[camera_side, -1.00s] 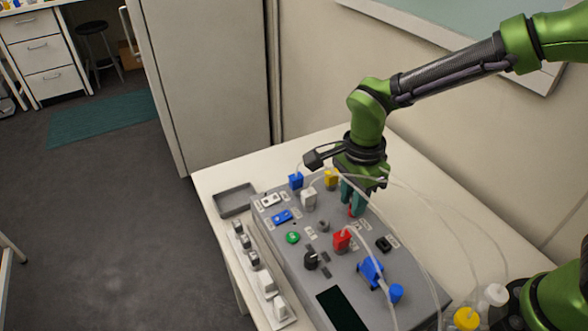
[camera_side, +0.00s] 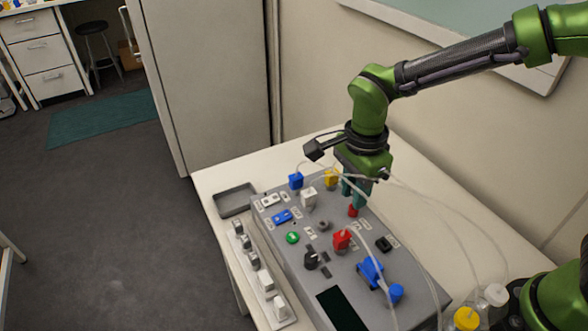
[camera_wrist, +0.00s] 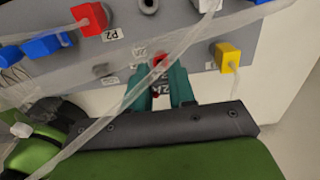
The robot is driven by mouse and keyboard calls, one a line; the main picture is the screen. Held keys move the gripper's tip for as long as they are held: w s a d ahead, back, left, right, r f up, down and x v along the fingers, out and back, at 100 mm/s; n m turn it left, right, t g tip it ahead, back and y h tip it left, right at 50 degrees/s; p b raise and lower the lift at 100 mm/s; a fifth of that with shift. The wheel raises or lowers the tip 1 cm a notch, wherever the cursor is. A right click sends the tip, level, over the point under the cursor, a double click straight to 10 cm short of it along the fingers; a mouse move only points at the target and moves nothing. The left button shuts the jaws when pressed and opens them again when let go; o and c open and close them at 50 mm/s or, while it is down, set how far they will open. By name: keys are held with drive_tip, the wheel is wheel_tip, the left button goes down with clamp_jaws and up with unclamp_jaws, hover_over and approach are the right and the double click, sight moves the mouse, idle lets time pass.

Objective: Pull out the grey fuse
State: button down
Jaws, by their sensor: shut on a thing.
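My gripper (camera_side: 353,196) points down at the far right part of the grey panel box (camera_side: 290,252). Its teal fingers are shut on a small red piece (camera_side: 352,211), which shows at the fingertips. In the wrist view the red piece (camera_wrist: 160,61) sits between the fingers of my gripper (camera_wrist: 163,75); they hide part of it.
A red plug (camera_side: 341,240), white plug (camera_side: 308,200), yellow plug (camera_side: 331,179) and blue plug (camera_side: 295,181) stand close around, with pale tubes; one tube crosses before my fingers in the wrist view. An empty grey tray (camera_side: 235,200) lies at the table's left.

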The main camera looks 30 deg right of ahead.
drive_tip(key=shift+r, duration=0.2)
drive_tip(key=shift+r, duration=1.4)
